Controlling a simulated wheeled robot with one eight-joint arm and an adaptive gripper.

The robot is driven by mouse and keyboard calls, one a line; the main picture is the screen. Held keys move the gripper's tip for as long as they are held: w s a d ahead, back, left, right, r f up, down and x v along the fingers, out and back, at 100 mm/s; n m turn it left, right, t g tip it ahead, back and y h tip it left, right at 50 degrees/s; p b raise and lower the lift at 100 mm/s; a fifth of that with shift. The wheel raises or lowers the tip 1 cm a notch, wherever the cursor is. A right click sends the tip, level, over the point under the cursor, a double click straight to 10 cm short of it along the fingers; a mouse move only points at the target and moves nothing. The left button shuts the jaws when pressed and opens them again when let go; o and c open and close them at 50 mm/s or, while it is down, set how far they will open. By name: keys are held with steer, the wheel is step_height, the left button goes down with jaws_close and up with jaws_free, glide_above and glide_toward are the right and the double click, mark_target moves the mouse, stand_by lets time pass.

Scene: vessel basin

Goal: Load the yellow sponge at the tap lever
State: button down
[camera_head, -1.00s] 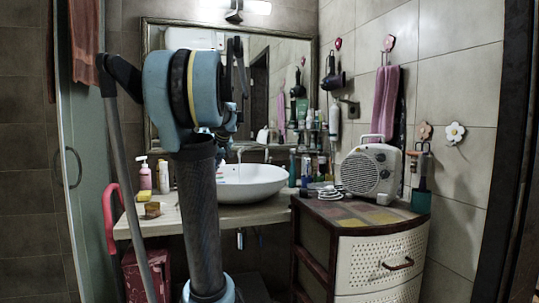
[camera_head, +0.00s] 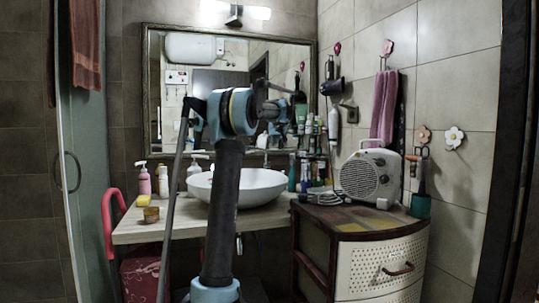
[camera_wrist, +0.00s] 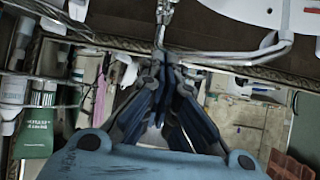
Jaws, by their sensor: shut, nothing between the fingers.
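A small yellow block, likely the sponge (camera_head: 142,201), lies on the left part of the counter in the head view. A brownish-yellow piece (camera_head: 151,214) lies just in front of it. The white basin (camera_head: 262,188) stands to the right, partly hidden by my arm. The tap (camera_head: 266,159) shows only as a thin upright behind the basin, and its lever cannot be made out there. My gripper (camera_wrist: 161,66) is shut and empty in the wrist view, near a chrome fitting. It is well above and right of the yellow block. The sponge is not seen in the wrist view.
Bottles (camera_head: 145,181) stand at the counter's back left, and more stand right of the basin. A cabinet (camera_head: 380,262) with a white fan heater (camera_head: 370,176) is at the right.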

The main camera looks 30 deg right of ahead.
steer(key=x, duration=1)
steer(key=shift+s+a+f, duration=0.1)
steer(key=shift+s+f, duration=0.2)
steer(key=shift+f, duration=0.2)
steer(key=shift+s+a+f, duration=0.1)
steer(key=shift+s+f, duration=0.15)
steer(key=shift+f, duration=0.3)
steer(key=shift+s+a+f, duration=0.1)
steer(key=shift+s+f, duration=0.15)
steer(key=shift+f, duration=0.45)
steer(key=shift+s+a+f, duration=0.1)
steer(key=shift+s+f, duration=0.15)
steer(key=shift+f, duration=0.2)
steer(key=shift+s+a+f, duration=0.1)
steer(key=shift+s+f, duration=0.15)
steer(key=shift+f, duration=0.25)
